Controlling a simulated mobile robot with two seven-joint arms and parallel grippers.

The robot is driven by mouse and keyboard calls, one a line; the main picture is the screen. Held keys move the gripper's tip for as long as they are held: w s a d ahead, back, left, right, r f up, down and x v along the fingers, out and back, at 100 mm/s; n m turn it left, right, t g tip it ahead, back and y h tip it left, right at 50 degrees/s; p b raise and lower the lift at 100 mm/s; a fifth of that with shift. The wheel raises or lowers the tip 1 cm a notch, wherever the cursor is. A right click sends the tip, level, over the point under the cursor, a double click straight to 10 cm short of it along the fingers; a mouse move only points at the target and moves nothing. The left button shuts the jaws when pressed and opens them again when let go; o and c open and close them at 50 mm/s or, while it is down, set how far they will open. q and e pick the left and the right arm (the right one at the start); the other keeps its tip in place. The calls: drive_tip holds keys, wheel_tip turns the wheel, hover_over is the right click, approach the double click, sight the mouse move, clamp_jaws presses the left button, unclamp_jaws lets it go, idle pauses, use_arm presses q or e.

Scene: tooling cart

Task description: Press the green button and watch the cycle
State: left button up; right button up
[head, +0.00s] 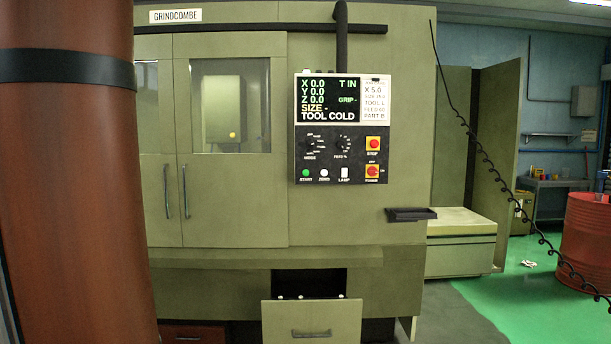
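The green button (306,173) is small and round, at the lower left of the black control panel (318,160) on the olive-green machine. A white button (324,173) sits just to its right. The screen (331,100) above shows X, Y and Z at 0.0, "T IN", "GRIP -", "SIZE -" and "TOOL COLD". The machine's double doors (228,205) look shut, with a window (230,105) showing a pale box and a yellow dot inside. Neither of my grippers is in view.
A reddish-brown column (75,200) with a black band blocks the left side. A drawer (311,320) stands open low on the machine. A small black tray (410,214) juts out below the panel. A red drum (587,240) and green floor lie to the right.

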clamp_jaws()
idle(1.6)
